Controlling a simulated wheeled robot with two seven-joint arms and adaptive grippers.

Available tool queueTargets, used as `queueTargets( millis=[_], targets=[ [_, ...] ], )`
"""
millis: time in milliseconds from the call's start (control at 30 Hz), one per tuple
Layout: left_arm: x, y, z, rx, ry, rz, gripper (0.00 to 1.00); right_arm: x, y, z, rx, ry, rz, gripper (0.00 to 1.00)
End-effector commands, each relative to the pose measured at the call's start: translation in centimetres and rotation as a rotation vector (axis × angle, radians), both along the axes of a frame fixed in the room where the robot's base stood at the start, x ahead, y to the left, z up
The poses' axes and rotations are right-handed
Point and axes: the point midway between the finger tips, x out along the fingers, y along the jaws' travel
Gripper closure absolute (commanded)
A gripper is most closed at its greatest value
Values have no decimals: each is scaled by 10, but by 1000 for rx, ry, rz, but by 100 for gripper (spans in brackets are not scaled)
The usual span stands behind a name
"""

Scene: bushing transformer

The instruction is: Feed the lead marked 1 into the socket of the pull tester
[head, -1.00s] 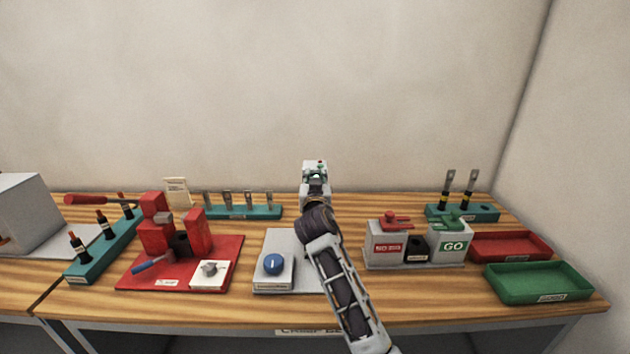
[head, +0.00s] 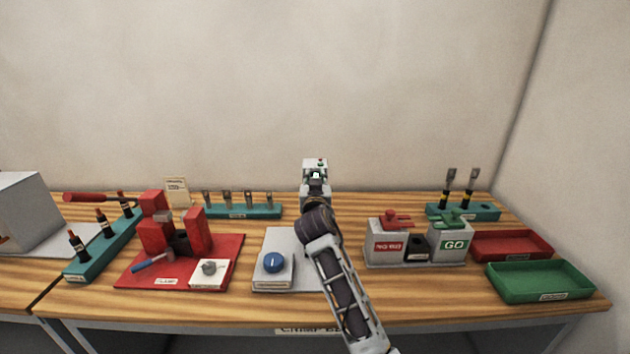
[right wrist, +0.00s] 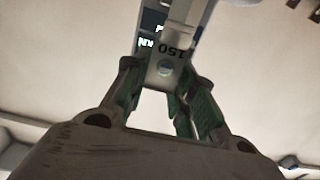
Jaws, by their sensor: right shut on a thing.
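My right gripper (right wrist: 166,78) is shut on a flat grey metal lug (right wrist: 168,58) marked 150, with a round hole. The lead's cable and number mark cannot be made out. In the head view my right gripper (head: 316,188) is mostly hidden behind its own wrist. The tester's grey base (head: 285,242) carries a blue knob (head: 273,262). Its socket is hidden, so I cannot tell whether the lead is in it. My left gripper is out of view.
A teal rack (head: 480,213) at right holds two lugged leads and an empty hole. NO GO and GO boxes (head: 389,249) stand right of my arm, near red (head: 512,246) and green (head: 540,282) trays. A red clamp fixture (head: 196,230) stands at left.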

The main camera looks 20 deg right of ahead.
Motion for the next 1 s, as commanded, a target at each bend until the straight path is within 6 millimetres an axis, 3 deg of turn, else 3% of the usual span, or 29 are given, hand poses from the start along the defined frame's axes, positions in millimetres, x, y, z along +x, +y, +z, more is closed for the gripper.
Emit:
queueTargets(
  millis=[300,333,500,1000],
  targets=[
    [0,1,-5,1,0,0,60,0,1,-5,1,0,1,100],
    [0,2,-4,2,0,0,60,0,1,-5,1,0,1,70],
    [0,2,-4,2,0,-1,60,0,1,-5,1,1,2,49],
    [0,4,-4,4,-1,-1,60,-4,3,-8,4,5,3,49]
  ],
)
